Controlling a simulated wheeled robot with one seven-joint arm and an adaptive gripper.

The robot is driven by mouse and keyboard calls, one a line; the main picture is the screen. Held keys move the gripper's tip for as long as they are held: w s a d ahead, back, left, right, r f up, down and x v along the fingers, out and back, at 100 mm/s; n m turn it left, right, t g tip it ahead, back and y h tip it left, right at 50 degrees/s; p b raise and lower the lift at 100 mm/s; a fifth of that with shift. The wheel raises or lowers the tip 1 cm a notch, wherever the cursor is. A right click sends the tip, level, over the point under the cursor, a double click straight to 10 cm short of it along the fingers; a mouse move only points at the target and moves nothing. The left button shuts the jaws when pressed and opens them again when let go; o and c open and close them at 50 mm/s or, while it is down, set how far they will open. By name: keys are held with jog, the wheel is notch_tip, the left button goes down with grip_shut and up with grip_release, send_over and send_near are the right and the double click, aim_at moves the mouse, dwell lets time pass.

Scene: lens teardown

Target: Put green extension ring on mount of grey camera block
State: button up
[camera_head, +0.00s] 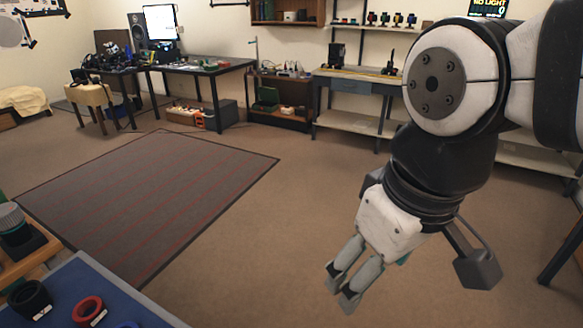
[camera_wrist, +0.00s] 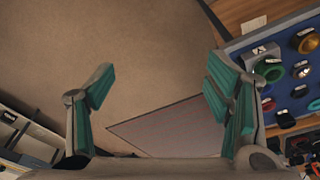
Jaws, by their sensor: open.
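My gripper (camera_head: 342,288) hangs over open floor in the head view, well right of the mat (camera_head: 140,312). In the wrist view its two fingers (camera_wrist: 160,95) are spread wide with nothing between them. The ring is beyond the right finger and apart from it.
A black ring (camera_head: 30,298) and a red ring (camera_head: 88,310) lie on the mat. A gold ring (camera_wrist: 305,40) and several dark parts share it in the wrist view. A striped rug (camera_head: 140,195) and bare carpet leave wide free floor. A workbench (camera_head: 365,80) stands behind.

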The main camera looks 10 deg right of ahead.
jog(key=s+d+m, duration=0.1)
jog(key=s+d+f+m, duration=0.1)
jog(key=s+m, duration=0.1)
jog(key=shift+s+d+m, duration=0.25)
jog(key=shift+d+m, duration=0.05)
jog(key=shift+r, duration=0.15)
